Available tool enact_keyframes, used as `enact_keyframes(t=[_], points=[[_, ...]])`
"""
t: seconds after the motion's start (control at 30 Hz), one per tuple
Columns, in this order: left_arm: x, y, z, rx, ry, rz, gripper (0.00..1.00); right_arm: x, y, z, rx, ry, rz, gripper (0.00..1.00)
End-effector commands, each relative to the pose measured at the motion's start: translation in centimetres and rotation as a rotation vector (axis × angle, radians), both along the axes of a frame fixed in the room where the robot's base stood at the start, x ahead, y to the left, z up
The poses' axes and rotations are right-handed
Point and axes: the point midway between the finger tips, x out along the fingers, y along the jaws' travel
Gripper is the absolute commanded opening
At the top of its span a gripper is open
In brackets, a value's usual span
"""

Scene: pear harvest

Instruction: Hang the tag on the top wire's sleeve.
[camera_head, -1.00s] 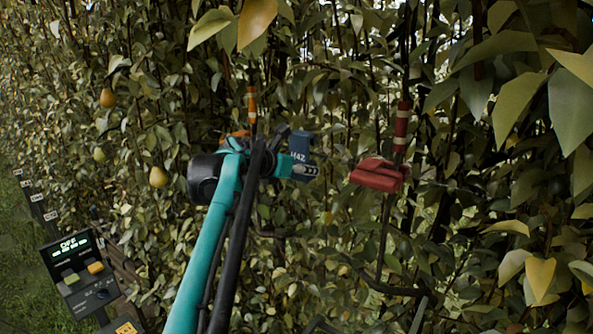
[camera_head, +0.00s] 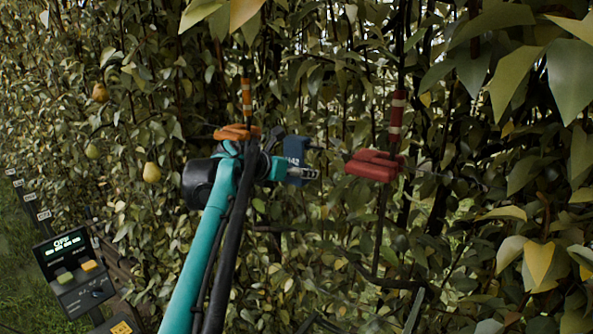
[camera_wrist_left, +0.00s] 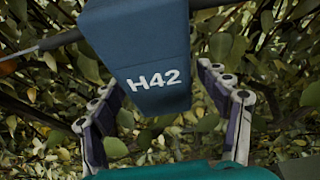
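The tag (camera_head: 297,160) is a dark blue block marked H42, also large in the left wrist view (camera_wrist_left: 150,55). A thin wire (camera_wrist_left: 45,43) runs up to the tag's upper left side, with a darker, thicker stretch that may be the sleeve. Whether the tag's hook is over it is out of sight. My right gripper is not in view.
An orange clip (camera_head: 235,132) is left of the tag, and a red clip (camera_head: 373,166) is right of it, near banded stakes. Dense pear foliage surrounds the arm. A control box (camera_head: 75,271) stands at lower left. Pears (camera_head: 151,172) hang at left.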

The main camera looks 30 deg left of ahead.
Motion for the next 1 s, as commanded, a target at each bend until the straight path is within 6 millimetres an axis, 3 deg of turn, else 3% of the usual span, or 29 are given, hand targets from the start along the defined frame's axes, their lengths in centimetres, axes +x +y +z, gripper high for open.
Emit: enact_keyframes(t=[0.27, 0.7, 1.0], points=[[-0.7, 0.1, 0.3, 0.0, 0.0, 0.001, 0.75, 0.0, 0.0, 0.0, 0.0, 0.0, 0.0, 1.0], [-8.7, 0.8, 3.7, 0.0, 0.0, 0.003, 0.75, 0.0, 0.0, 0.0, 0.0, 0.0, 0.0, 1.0], [-11.0, 0.9, 4.7, 0.0, 0.0, 0.0, 0.75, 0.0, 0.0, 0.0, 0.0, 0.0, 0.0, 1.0]])
